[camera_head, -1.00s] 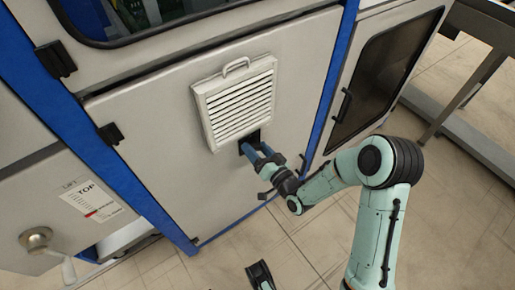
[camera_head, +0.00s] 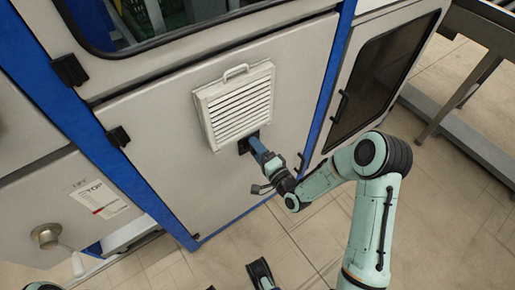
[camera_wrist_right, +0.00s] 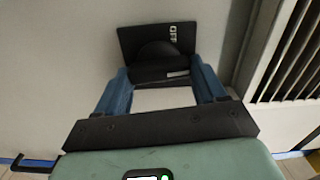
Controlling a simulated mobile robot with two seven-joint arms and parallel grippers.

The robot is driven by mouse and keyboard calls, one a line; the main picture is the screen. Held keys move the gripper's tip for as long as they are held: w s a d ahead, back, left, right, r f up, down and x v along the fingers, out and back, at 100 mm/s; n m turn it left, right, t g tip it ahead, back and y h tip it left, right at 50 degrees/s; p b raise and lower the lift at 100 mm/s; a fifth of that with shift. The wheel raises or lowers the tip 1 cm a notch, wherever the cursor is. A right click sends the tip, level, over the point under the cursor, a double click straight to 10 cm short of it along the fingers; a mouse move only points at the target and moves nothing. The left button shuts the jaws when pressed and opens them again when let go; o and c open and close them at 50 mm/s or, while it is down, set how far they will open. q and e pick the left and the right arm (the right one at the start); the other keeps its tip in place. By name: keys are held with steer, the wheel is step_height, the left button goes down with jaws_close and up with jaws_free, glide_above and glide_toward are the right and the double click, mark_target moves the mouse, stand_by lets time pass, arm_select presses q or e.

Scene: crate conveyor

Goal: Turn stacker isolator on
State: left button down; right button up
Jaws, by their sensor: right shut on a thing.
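The stacker isolator is a black square plate (camera_wrist_right: 128,42) with a dark rounded knob, set in the cabinet panel just below a white louvred vent. White OFF lettering shows sideways at the plate's top right in the right wrist view. In the head view only a dark edge of the isolator (camera_head: 243,147) shows behind my fingers. My right gripper (camera_wrist_right: 163,78) is shut on the knob, with one blue finger at each side; it also shows in the head view (camera_head: 256,146). A small pale mark shows on the knob's lower edge.
The louvred vent (camera_head: 238,105) with a top handle sits directly above my right gripper. A dark-windowed door (camera_head: 384,85) is at the right, beyond a blue post. A crank (camera_head: 47,237) projects at the lower left. The tiled floor in front of the cabinet looks mostly clear.

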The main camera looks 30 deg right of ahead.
arm_select(q)
steer(key=shift+s+d+r, duration=0.15)
steer(key=shift+s+r, duration=0.1)
steer(key=shift+s, duration=0.1)
arm_select(e)
steer(key=shift+m, duration=0.5)
steer(key=shift+f, duration=0.1)
steer(key=o, duration=1)
steer(key=shift+o, duration=0.2)
arm_select(q)
steer(key=s+d+r+g+p, duration=0.1)
steer(key=s+d+r+p, duration=0.1)
steer(key=s+r+p, duration=0.1)
steer(key=shift+s+r+g+h+p, duration=0.3)
steer(key=shift+s+r+g, duration=0.15)
steer(key=shift+s, duration=0.2)
arm_select(e)
steer(key=s+d, duration=0.1)
steer(key=s, duration=1.2)
steer(key=shift+s, duration=0.2)
